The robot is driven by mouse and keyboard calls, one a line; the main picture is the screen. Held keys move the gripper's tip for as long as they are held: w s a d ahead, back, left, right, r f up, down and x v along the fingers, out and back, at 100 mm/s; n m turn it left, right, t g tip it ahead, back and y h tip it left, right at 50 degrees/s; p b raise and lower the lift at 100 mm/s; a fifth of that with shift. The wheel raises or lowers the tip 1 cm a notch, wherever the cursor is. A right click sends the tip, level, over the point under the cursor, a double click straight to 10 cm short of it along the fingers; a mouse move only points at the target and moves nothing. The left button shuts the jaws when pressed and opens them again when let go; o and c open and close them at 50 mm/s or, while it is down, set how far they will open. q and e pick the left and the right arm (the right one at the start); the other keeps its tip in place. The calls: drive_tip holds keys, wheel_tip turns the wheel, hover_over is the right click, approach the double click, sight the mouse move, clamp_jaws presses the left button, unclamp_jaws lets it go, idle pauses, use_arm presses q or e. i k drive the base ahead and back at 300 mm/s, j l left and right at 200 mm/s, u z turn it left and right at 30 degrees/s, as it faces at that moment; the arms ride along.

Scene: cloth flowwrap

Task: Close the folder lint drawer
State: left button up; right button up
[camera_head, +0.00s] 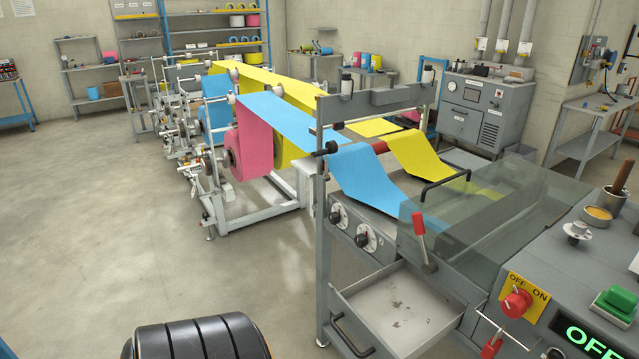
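The lint drawer (372,300) is a grey metal tray low on the front of the folding machine (322,240). It is pulled out, with its open top showing. Small dark bits of lint lie on its pale floor. A black bar handle (348,336) is on its front face, at the lower left of the tray. Neither of my grippers is in view, and nothing is seen touching the drawer or its handle.
Above the drawer are two dials (366,239), a red-handled lever (420,232) and a clear cover (490,215). A red OFF/ON switch (516,303) is to the right. Blue and yellow cloth (365,180) feeds in above. The concrete floor (130,230) at left is clear.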

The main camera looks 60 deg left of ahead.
sight(397, 312)
drive_tip(key=u, duration=1.65)
drive_tip(key=i+j+z, duration=0.15)
drive_tip(key=z, duration=0.15)
drive_tip(key=j, duration=0.1)
